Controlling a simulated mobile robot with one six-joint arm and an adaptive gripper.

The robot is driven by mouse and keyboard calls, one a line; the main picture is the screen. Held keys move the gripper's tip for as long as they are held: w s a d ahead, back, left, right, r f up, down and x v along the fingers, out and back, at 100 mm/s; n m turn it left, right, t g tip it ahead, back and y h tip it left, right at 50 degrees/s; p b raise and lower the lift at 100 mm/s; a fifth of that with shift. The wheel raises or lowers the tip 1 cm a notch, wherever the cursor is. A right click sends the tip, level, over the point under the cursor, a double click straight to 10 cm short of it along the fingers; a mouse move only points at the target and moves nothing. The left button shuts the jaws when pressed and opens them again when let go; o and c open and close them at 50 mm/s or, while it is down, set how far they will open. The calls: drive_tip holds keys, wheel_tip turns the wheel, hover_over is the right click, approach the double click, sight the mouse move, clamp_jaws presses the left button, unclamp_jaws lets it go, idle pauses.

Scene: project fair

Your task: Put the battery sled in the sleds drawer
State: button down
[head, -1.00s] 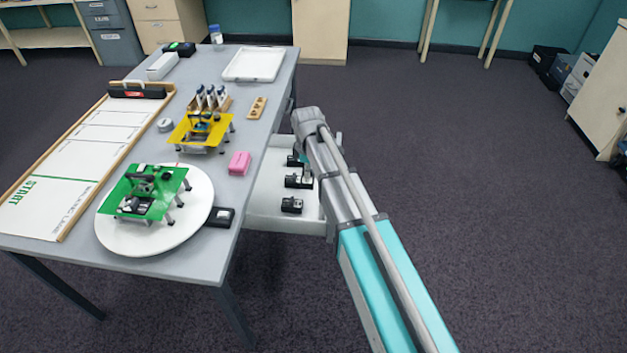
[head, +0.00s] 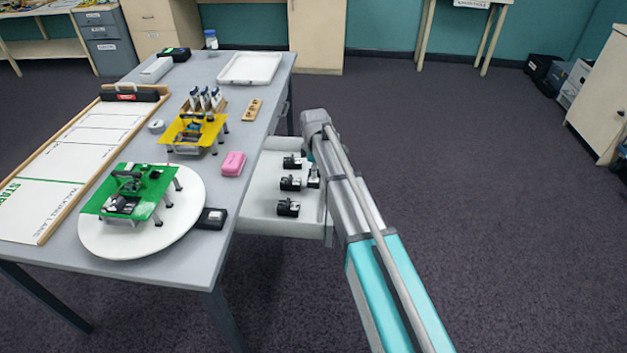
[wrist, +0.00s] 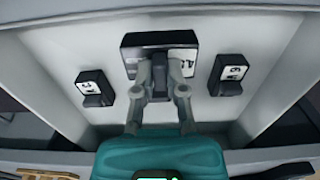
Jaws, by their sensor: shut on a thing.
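The sleds drawer (head: 262,212) is a pale open drawer pulled out from the right side of the grey table. Several small black battery sleds with white labels show in it; three stand in a row, such as the front one (head: 288,208). My gripper (wrist: 164,88) is shut on a dark battery sled (wrist: 160,76), over the inside of the drawer. In the head view the held sled (head: 314,177) shows right of the row, partly behind my arm. In the wrist view it overlaps the middle sled; others stand left (wrist: 93,88) and right (wrist: 231,75). Whether it touches the floor is unclear.
The table (head: 190,268) carries a white round board (head: 150,243) with a green model, a yellow model (head: 193,133), a pink block (head: 233,163) and a black box (head: 212,218) near the drawer side. The drawer walls stand close around my gripper. Open carpet lies to the right.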

drive_tip(key=shift+w+d+f+b, duration=0.15)
drive_tip(key=shift+w+f+b, duration=0.3)
drive_tip(key=shift+f+b, duration=1.55)
drive_tip(key=shift+b, duration=0.05)
drive_tip(key=shift+f, duration=0.2)
drive_tip(key=c, duration=0.7)
unclamp_jaws()
drive_tip(key=shift+r, duration=0.1)
drive_tip(key=shift+r, duration=0.1)
wheel_tip(320, 180, up, 12)
drive_tip(key=p, duration=1.2)
